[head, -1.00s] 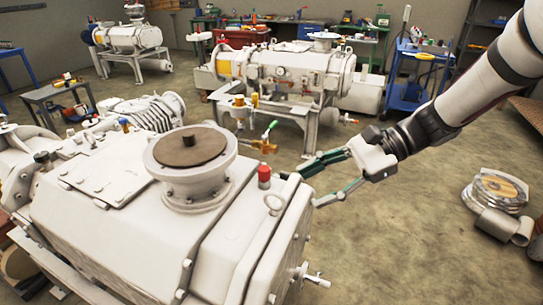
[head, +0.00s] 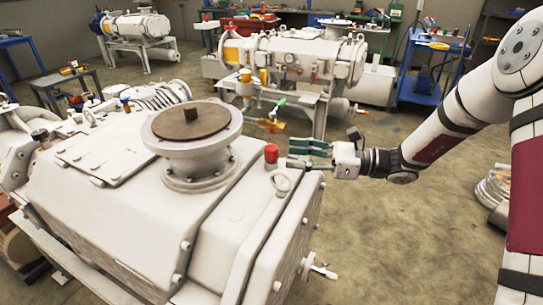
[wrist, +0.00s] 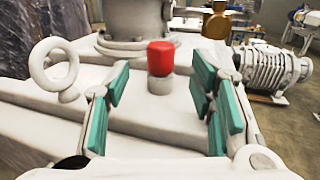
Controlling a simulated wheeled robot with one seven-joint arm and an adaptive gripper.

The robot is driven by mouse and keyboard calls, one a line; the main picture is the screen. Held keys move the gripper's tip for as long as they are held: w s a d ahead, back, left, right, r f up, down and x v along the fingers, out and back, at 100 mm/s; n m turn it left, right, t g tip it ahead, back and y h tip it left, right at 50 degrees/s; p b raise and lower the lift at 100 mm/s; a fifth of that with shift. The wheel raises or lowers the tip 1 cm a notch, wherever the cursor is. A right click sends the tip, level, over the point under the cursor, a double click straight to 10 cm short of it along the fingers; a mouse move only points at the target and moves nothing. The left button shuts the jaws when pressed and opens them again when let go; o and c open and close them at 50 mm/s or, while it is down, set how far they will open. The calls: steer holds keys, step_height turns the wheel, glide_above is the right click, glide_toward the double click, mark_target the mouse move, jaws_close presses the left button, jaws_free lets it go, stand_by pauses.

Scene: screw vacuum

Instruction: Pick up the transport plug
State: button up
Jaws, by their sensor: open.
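The transport plug appears to be the red cap (head: 271,153) standing upright on a short grey stub on top of the near white vacuum pump (head: 110,215). In the wrist view the red cap (wrist: 160,58) shows ahead, between the two green-padded fingers. My gripper (head: 292,154) is open, just right of the cap in the head view, with its fingers pointing left at it. In the wrist view my gripper (wrist: 160,82) has a wide gap on both sides of the cap; no contact shows. Nothing is held.
A lifting eye (head: 281,182) stands close to the cap; it shows at left in the wrist view (wrist: 52,66). A large round flange with a brown disc (head: 190,122) rises behind the cap. Another pump (head: 300,58) stands farther back. Open floor lies to the right.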

mark_target(271, 147)
steer(key=shift+w+a+r+b, duration=0.1)
steer(key=shift+a+b, duration=0.05)
steer(key=shift+a, duration=0.95)
steer(key=shift+w+a+r+b, duration=0.1)
steer(key=shift+w+a+b, duration=0.05)
steer(key=shift+a, duration=0.95)
steer(key=shift+w+a+r+b, duration=0.1)
steer(key=shift+a+b, duration=0.05)
steer(key=shift+a, duration=0.95)
steer(key=c, duration=1.1)
